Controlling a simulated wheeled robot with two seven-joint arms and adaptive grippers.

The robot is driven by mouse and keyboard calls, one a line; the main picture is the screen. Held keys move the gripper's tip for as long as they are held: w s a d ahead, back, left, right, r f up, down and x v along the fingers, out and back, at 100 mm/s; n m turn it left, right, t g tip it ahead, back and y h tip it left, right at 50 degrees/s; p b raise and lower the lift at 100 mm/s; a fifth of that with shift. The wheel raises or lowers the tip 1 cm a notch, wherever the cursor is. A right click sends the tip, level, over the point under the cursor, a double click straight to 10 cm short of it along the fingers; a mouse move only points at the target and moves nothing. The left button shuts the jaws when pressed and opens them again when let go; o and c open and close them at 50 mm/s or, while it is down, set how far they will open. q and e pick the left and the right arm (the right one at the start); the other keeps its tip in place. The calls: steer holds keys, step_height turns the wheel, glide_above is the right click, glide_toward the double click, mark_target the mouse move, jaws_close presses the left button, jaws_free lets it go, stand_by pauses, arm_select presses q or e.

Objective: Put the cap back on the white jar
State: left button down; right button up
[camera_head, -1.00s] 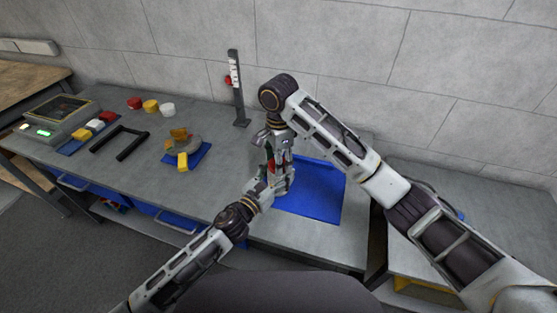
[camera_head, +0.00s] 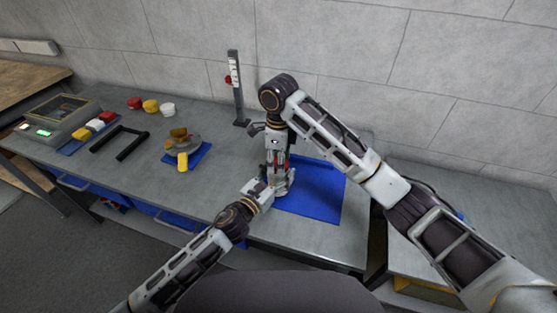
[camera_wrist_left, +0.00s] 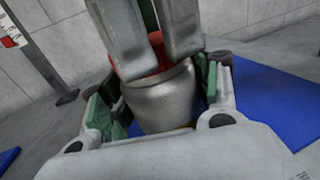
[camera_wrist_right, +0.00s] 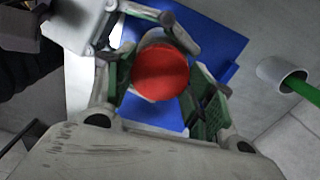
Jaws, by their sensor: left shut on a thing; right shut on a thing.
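The jar (camera_wrist_left: 165,98) looks pale grey and stands upright between the green pads of my left gripper (camera_wrist_left: 158,105), which is shut on it. In the head view my left gripper (camera_head: 272,187) is at the left edge of the blue mat. A red cap (camera_wrist_right: 160,72) is between the pads of my right gripper (camera_wrist_right: 160,85), which is shut on it. In the left wrist view the right fingers come down from above and the red cap (camera_wrist_left: 150,62) is at the jar's top, upright or nearly so. I cannot tell whether it is seated. The right fingers hide part of it.
A blue mat (camera_head: 318,195) lies under the jar area. To the left are a grey disc-shaped part on a small blue mat (camera_head: 203,156), a black handle frame (camera_head: 130,151), several coloured blocks and a scale (camera_head: 50,120). A dark upright stand (camera_head: 238,95) rises behind.

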steer(key=o, duration=0.6)
steer(key=shift+o, duration=0.2)
steer(key=shift+r, duration=0.1)
steer(key=shift+r, duration=2.15)
steer(key=shift+r, duration=0.1)
steer(key=shift+c, duration=0.4)
